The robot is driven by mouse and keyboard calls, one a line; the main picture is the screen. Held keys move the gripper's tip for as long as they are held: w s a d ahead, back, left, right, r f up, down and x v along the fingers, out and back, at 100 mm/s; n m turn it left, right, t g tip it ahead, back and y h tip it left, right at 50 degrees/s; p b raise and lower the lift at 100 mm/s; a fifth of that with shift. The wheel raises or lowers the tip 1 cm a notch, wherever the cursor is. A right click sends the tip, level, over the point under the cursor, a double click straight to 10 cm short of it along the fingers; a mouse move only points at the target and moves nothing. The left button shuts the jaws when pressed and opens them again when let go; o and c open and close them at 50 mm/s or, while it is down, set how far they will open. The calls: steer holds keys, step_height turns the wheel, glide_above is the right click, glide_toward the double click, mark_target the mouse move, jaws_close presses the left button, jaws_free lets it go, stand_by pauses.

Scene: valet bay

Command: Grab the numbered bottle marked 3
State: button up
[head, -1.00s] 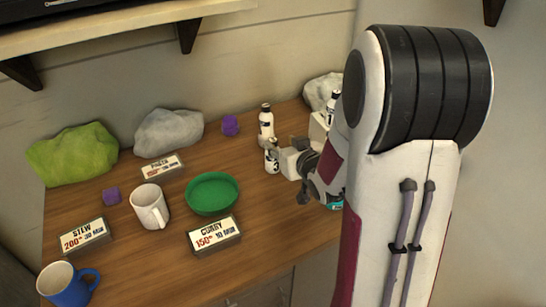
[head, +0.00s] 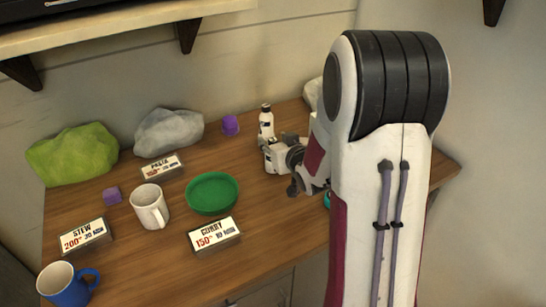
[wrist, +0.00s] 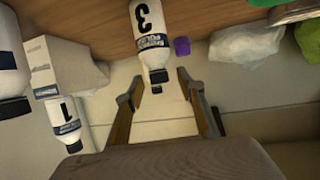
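The bottle marked 3 (wrist: 148,28), white with a black cap, appears upside down in the wrist view, ahead of my gripper (wrist: 158,88). Its cap end is near the gap between the fingertips. The fingers are apart, with nothing clamped between them. In the head view, my gripper (head: 274,157) is low over the right part of the table. A white bottle with a black cap (head: 266,123) stands upright just behind it; its number is not readable there. My arm hides part of that area.
A bottle marked 1 (wrist: 65,124), a pale box (wrist: 62,66) and another bottle (wrist: 10,60) are left in the wrist view. A purple block (head: 230,125), green bowl (head: 212,194) and white mug (head: 150,207) lie left of my gripper in the head view.

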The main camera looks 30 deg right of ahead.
steer(key=shift+w+d+f, duration=0.1)
steer(key=shift+w+f, duration=0.2)
steer(key=shift+w, duration=0.35)
jaws_close()
